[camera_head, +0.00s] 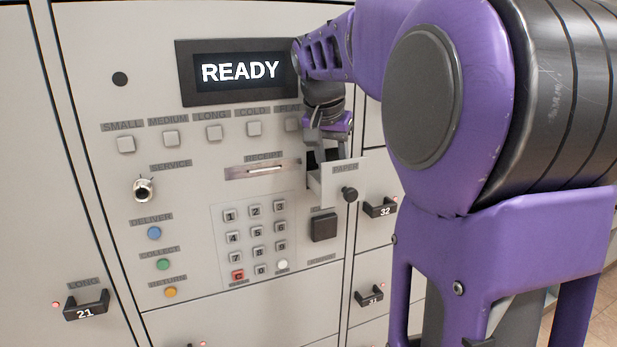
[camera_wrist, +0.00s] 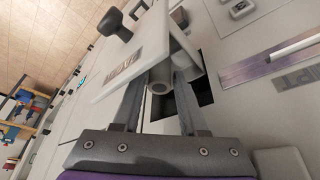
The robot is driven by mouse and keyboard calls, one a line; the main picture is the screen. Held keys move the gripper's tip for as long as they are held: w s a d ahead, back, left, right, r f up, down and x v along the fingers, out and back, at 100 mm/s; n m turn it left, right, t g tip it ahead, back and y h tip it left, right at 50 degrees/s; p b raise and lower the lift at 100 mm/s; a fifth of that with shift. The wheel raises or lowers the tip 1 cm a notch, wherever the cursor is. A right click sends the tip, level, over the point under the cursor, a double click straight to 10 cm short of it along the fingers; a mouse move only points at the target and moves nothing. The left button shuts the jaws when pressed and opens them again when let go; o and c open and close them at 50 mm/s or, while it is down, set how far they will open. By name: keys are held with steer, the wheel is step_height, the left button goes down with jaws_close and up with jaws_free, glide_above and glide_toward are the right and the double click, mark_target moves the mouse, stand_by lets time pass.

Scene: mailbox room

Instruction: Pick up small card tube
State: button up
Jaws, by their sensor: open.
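A small card tube (camera_wrist: 160,82) shows in the wrist view as a dull grey-brown round hollow end, at the open paper drawer (camera_wrist: 110,76). A similar rounded piece shows higher up, and I cannot tell whether it is the same tube. My gripper (camera_wrist: 164,74) is open, with one finger on each side of the tube end; contact cannot be told. In the head view my gripper (camera_head: 328,138) points down into the drawer (camera_head: 334,182), whose front hides the tube there.
The drawer front carries a black knob (camera_head: 349,194) that sticks out. The locker wall has a READY display (camera_head: 240,72), a keypad (camera_head: 256,238), a receipt slot (camera_head: 262,169) and a black square (camera_head: 323,226) near the drawer. Locker handles (camera_head: 380,208) project at the right.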

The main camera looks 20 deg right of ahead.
steer(key=shift+w+f, duration=0.1)
steer(key=shift+f, duration=0.25)
jaws_close()
steer(key=shift+r, duration=0.1)
